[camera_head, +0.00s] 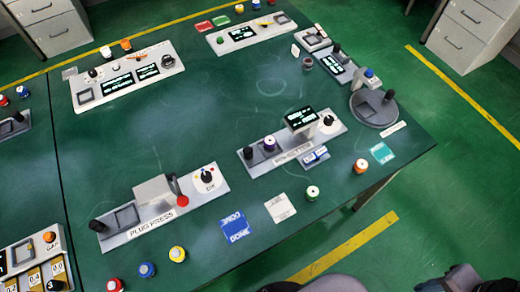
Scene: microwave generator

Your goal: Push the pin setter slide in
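The pin setter (292,155) is a grey plate station right of the table's middle, with its name on the front edge. A raised block with a lit display (300,118) stands on it, and a dial with a black knob (327,121) is at its right end. A black knob (249,152), seemingly the slide's handle, is at its left end, apart from the block. A purple and white spool-like piece (270,143) stands between that knob and the block. The slide's own track is too small to make out. I cannot make out my gripper in this view.
The plug press (150,232) stands to the left. Blue and white cards (236,227) and several coloured spools lie along the front. A round turntable (374,108) is at the right. The green table (200,120) is clear behind the pin setter.

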